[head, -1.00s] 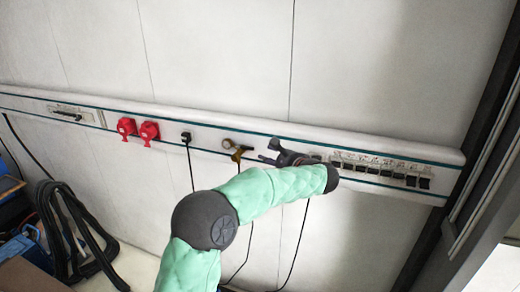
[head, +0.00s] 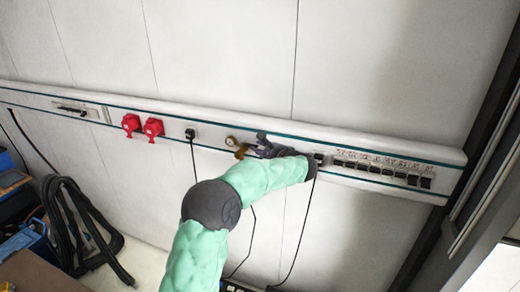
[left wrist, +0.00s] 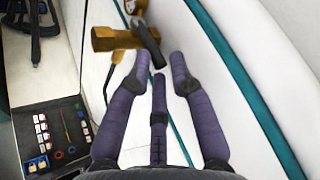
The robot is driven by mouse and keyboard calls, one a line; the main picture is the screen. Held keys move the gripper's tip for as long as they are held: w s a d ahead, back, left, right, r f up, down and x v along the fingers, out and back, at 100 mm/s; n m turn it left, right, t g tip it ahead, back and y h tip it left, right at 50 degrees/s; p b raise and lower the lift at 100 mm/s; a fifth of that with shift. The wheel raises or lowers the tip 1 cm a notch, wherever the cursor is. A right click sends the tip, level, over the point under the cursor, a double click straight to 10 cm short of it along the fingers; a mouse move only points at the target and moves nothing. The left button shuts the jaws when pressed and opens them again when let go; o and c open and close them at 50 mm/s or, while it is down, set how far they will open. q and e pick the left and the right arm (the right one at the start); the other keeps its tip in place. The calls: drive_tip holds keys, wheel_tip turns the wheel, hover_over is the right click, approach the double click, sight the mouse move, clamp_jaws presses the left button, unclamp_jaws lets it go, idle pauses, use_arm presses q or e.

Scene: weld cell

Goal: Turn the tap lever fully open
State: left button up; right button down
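The brass tap (head: 240,154) sits on the white wall rail, in the middle of the head view, partly hidden by my left gripper (head: 262,147). In the left wrist view the tap's brass body (left wrist: 112,38) is at the top, with a dark lever (left wrist: 149,46) slanting down to the right. My left gripper (left wrist: 160,62) is open, its purple-grey fingers spread and pointing at the tap. The lever's lower end appears between the fingertips in the picture; I cannot tell whether they touch. Nothing is held. My right gripper is not in view.
Left of the tap are a black plug (head: 190,134) with a hanging cable and two red sockets (head: 142,127). Right of it is a row of black switches (head: 380,172). Black hoses (head: 80,225) hang at lower left. A tool panel (left wrist: 52,135) shows in the left wrist view.

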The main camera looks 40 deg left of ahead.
use_arm(q)
drive_tip(key=shift+s, duration=0.1)
clamp_jaws()
